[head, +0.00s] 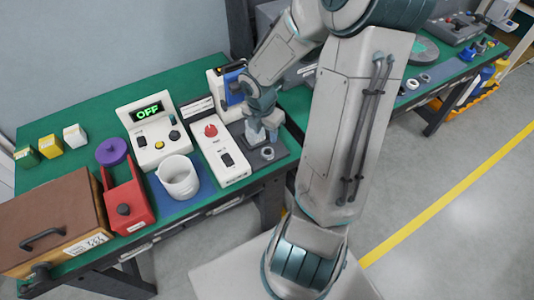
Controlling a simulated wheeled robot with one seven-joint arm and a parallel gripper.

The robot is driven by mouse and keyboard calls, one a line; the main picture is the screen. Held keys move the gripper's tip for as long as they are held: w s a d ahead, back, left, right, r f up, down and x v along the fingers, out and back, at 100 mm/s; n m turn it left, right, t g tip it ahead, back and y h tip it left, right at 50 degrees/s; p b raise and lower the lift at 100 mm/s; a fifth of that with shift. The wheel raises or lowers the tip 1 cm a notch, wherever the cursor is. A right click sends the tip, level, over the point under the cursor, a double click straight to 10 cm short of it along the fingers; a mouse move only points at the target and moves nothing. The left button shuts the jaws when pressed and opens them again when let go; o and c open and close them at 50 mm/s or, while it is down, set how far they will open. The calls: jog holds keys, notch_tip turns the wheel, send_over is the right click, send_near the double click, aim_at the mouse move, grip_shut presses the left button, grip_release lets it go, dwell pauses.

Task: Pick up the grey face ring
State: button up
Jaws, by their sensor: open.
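A small light-grey ring-shaped part (267,153) rests on a dark grey plate (283,151) at the right end of the green bench. It looks like a face ring, but it is too small to be sure. My gripper (262,136) points down over the same plate, just behind the ring part. It is open; its fingertips are small here, and I cannot tell whether anything lies between them. Two more small grey rings, a left one (412,84) and a right one (425,78), lie on the far right bench.
A white device with a red knob (211,130) stands close left of my gripper, and a blue-and-white device (227,85) behind it. Further left are a white mug (179,177), a red box (127,198), an "OFF" display unit (148,113) and a brown drawer box (60,215).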

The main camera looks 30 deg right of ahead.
jog(key=b, duration=0.1)
send_over(268, 155)
jog(key=f, duration=0.4)
jog(key=shift+a+f, duration=0.25)
jog(key=shift+a, duration=0.1)
notch_tip(268, 155, down, 5)
jog(key=shift+d+f+b, duration=0.1)
jog(key=shift+d+b, duration=0.05)
jog(key=shift+b, duration=0.8)
jog(key=c, duration=0.6)
